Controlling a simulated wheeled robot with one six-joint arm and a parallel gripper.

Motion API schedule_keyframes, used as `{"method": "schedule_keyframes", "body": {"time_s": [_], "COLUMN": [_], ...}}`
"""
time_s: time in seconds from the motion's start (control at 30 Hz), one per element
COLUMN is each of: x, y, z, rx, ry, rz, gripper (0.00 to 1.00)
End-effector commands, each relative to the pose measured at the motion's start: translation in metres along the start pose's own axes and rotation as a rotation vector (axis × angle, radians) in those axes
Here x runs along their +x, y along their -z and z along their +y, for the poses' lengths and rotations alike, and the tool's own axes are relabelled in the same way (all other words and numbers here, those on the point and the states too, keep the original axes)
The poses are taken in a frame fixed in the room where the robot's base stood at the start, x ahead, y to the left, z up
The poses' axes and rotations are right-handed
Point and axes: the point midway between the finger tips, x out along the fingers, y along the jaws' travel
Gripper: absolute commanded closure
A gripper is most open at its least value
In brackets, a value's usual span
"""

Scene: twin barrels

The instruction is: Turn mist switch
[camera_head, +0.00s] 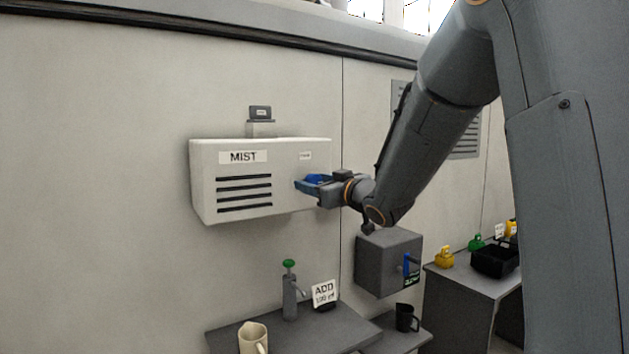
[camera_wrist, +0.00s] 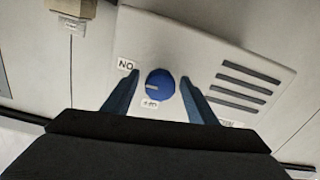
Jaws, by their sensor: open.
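The mist box (camera_head: 245,185) is a white wall unit labelled MIST, with dark slots on its front. Its switch is a round blue knob (camera_wrist: 160,82) with a pale mark pointing left in the wrist view. A label reading NO in that view (camera_wrist: 126,64) sits up and left of the knob, and a small unclear label (camera_wrist: 150,103) sits just below it. My gripper (camera_head: 306,186) is at the right part of the box front. In the wrist view its open fingers (camera_wrist: 159,78) stand on either side of the knob, with gaps visible. In the head view they largely hide the knob.
A grey box (camera_head: 385,262) with a blue handle hangs below my wrist. A black bin (camera_head: 495,262) stands at right.

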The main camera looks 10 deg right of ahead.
Motion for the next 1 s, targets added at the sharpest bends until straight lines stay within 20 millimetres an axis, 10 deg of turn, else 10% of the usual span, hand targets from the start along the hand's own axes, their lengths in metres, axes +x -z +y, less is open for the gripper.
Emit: {"method": "schedule_keyframes", "body": {"time_s": [0.37, 0.6, 1.0], "x": [0.0058, 0.0056, 0.0062], "y": [-0.0002, -0.0004, -0.0020], "z": [-0.0003, -0.0003, -0.0003], "rx": [0.000, 0.000, -0.077], "ry": [0.000, 0.000, 0.000], "rz": [0.000, -0.001, -0.003], "gripper": [0.49, 0.89, 0.88]}}
